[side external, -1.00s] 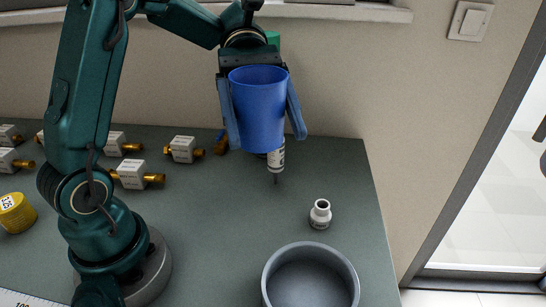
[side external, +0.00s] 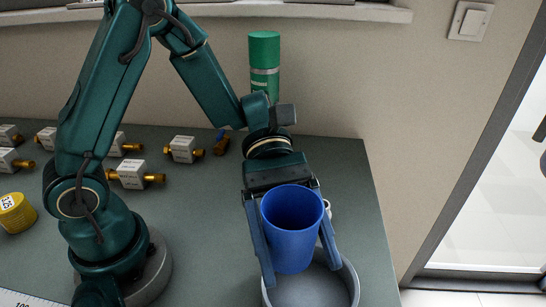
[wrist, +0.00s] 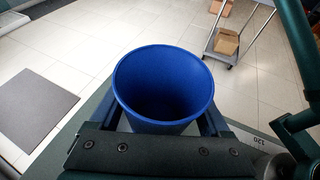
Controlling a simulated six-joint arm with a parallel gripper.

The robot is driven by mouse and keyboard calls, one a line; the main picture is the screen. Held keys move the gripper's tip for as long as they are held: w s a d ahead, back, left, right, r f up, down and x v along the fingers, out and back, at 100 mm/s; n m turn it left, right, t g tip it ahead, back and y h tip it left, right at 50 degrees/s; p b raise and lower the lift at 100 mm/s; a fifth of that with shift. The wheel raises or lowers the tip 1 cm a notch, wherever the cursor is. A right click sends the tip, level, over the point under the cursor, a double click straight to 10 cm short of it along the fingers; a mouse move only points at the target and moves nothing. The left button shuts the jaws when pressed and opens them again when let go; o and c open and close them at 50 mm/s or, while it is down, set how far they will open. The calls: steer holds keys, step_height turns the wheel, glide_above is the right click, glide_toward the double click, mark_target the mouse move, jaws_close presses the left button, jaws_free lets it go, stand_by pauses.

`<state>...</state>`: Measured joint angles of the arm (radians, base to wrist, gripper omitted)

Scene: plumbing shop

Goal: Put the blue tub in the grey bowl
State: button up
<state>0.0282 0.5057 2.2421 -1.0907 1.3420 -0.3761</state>
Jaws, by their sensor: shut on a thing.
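The blue tub (side external: 291,235) is upright between the two fingers of my gripper (side external: 294,250), which is shut on it. In the side view the tub overlaps the grey bowl (side external: 346,285), which stands at the front right of the bench and is partly hidden behind it. The tub appears to be over the bowl; I cannot tell how high its bottom is. In the wrist view the tub (wrist: 163,85) shows its open, empty mouth, and the bowl is not seen there.
A green-capped can (side external: 264,65) stands at the back of the bench. Several white boxes with brass fittings (side external: 133,174) lie at the left, near a yellow roll (side external: 15,213). A small white fitting (side external: 327,207) is mostly hidden behind my gripper. The bench's right strip is clear.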

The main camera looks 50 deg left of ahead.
mark_target(295, 268)
steer(key=shift+s+d+f, duration=0.15)
steer(key=shift+d+f, duration=0.25)
steer(key=shift+d, duration=0.05)
steer(key=shift+f, duration=1.9)
steer(key=shift+f, duration=0.15)
steer(key=shift+f, duration=0.35)
steer(key=shift+f, duration=0.1)
steer(key=o, duration=1.2)
steer(key=shift+c, duration=0.2)
